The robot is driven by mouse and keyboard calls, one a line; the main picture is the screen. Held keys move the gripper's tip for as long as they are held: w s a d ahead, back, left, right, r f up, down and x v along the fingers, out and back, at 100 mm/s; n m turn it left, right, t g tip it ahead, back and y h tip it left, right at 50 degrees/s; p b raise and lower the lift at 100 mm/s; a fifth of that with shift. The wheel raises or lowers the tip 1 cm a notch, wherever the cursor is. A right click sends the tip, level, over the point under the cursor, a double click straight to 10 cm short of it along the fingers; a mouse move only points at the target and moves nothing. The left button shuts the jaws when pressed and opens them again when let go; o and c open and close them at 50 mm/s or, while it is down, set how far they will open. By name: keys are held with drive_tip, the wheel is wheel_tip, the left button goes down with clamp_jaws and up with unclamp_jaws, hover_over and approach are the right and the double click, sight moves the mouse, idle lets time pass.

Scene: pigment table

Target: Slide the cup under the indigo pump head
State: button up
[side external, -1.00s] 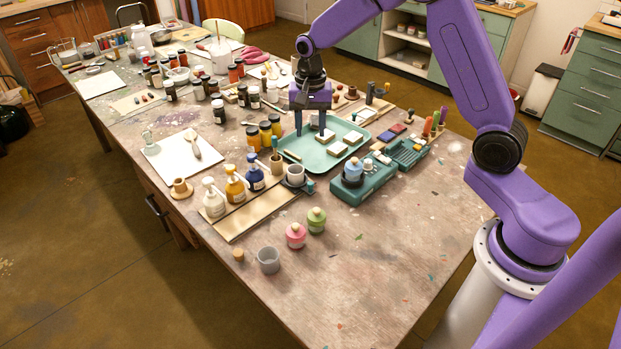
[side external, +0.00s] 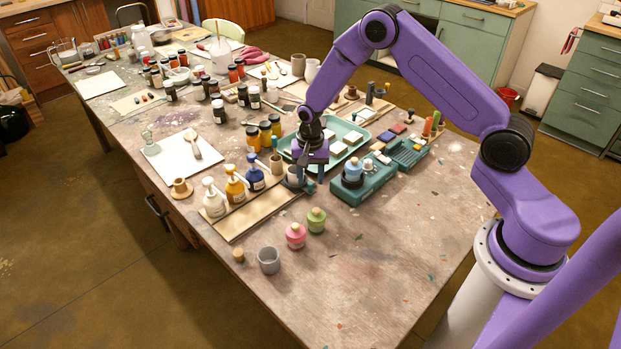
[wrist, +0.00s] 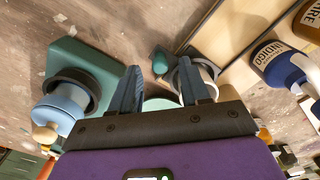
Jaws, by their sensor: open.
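The indigo pump bottle (side external: 255,180) stands at the right end of a row of three pump bottles; its label reads INDIGO in the wrist view (wrist: 275,62). Its pump head (side external: 252,158) is pale. A pale cup (side external: 291,181) with a dark ring around it stands just right of this bottle, mostly hidden by my gripper. In the wrist view the cup's pale rim (wrist: 207,73) shows behind the right finger. My gripper (side external: 309,177) points down over the cup's right side, its fingers apart and empty. In the wrist view the gap between the fingertips (wrist: 160,69) lies left of the cup.
A small teal knob (wrist: 160,60) stands near the fingertips. A teal block (side external: 375,182) with a ringed blue jar (side external: 352,168) is close on the right. A teal tray (side external: 352,131) lies behind. Pink (side external: 296,235) and green jars (side external: 316,220) and a grey cup (side external: 268,260) stand in front.

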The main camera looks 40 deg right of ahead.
drive_tip(key=shift+f, duration=0.65)
clamp_jaws()
drive_tip(key=a, duration=0.9)
unclamp_jaws()
drive_tip(key=shift+r, duration=0.15)
wheel_tip(320, 180, up, 17)
